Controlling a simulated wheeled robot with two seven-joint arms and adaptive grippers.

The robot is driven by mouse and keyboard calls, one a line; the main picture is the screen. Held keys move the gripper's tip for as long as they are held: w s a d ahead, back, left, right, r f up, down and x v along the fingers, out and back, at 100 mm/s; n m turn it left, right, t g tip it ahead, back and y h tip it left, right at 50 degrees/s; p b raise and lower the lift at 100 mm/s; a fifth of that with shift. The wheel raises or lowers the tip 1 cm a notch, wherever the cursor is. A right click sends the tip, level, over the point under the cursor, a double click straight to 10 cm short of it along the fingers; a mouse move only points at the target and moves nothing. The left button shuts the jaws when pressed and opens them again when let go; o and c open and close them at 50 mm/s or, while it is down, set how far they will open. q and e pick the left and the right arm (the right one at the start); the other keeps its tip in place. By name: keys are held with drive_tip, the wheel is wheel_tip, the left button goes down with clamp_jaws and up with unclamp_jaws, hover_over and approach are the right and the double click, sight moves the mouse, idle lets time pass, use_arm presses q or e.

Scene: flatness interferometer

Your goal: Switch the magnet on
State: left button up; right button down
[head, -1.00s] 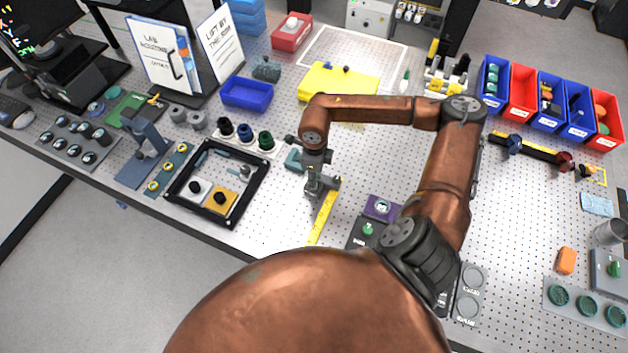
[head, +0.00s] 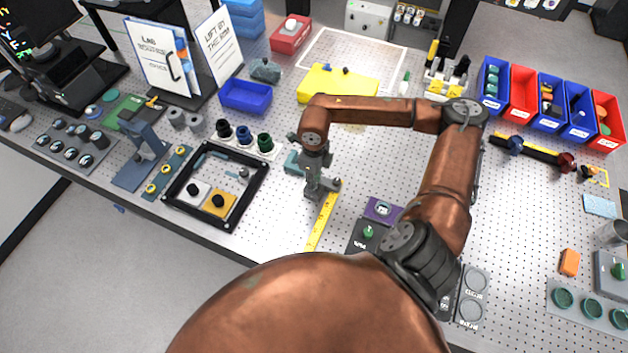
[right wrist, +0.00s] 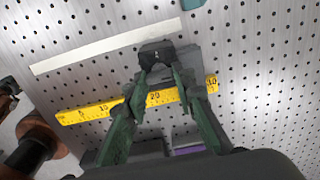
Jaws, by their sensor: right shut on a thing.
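The magnet, a dark grey block (right wrist: 185,62) with a black knob (right wrist: 156,51) at one end, shows in the right wrist view. It sits on the perforated table beside the yellow ruler. My right gripper (right wrist: 160,70) has its two green fingers closed on the black knob. In the head view my right gripper (head: 314,187) points down at the table near the far end of the yellow ruler (head: 323,218). There the magnet is mostly hidden by the gripper. Any on or off marking on it is too small to read. My left gripper is not in view.
A teal object (head: 294,162) stands close left of my right gripper. A black frame (head: 253,205) with knobbed blocks lies further left. A purple-topped block (head: 380,208) and a green-knobbed box (head: 366,235) stand to the right. A yellow plate (head: 335,84) lies behind.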

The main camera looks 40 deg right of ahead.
drive_tip(key=shift+w, duration=0.1)
idle(0.3)
drive_tip(key=c, duration=1.6)
unclamp_jaws()
wheel_tip(320, 180, up, 12)
